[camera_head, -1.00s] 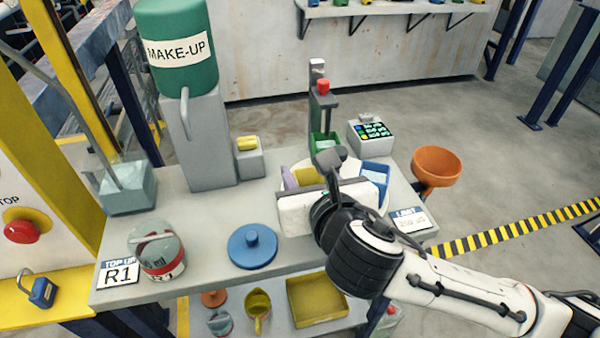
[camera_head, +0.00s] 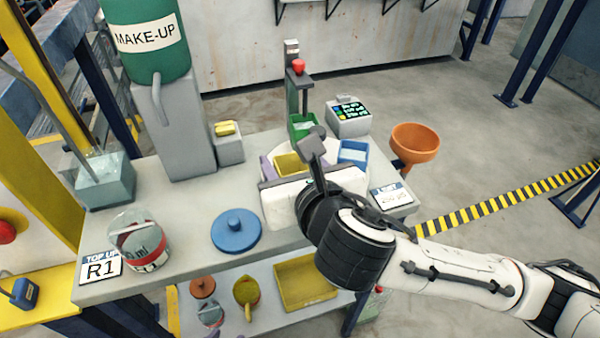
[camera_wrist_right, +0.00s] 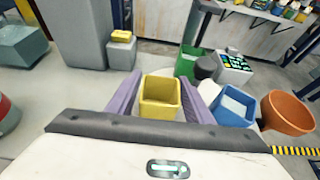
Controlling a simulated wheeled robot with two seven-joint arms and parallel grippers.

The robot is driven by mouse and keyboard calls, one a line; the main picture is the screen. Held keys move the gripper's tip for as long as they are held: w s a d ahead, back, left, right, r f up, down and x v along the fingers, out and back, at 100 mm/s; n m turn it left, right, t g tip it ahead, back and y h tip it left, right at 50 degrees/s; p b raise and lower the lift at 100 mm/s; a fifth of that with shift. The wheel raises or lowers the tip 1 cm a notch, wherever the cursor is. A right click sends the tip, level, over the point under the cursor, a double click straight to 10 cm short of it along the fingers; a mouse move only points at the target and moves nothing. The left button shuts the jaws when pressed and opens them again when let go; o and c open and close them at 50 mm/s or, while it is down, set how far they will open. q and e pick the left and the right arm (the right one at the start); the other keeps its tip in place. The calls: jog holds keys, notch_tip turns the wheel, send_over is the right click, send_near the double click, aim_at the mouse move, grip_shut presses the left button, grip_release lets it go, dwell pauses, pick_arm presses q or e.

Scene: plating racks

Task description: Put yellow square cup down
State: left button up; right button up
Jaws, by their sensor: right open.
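The yellow square cup (camera_head: 288,164) stands upright at the back right of the grey table, beyond my right gripper's palm. In the right wrist view the yellow square cup (camera_wrist_right: 160,97) is open-topped and sits between the two purple fingers of my right gripper (camera_wrist_right: 160,85). The fingers are apart, one on each side of it; a gap shows at the right. The palm hides the cup's foot in the head view. A green cup (camera_wrist_right: 188,64) and a blue cup (camera_wrist_right: 234,106) stand beyond and to the right. My left gripper is not in view.
An orange funnel (camera_head: 415,140) is off the table's right end. A grey box with buttons (camera_head: 348,118) and a post with a red knob (camera_head: 298,68) stand behind. A blue lid (camera_head: 236,231) lies left of my gripper. A clear-and-red container (camera_head: 140,240) stands front left.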

jog(key=v, duration=1)
jog(key=shift+r+p, duration=0.15)
jog(key=shift+p, duration=0.3)
jog(key=shift+s, duration=0.1)
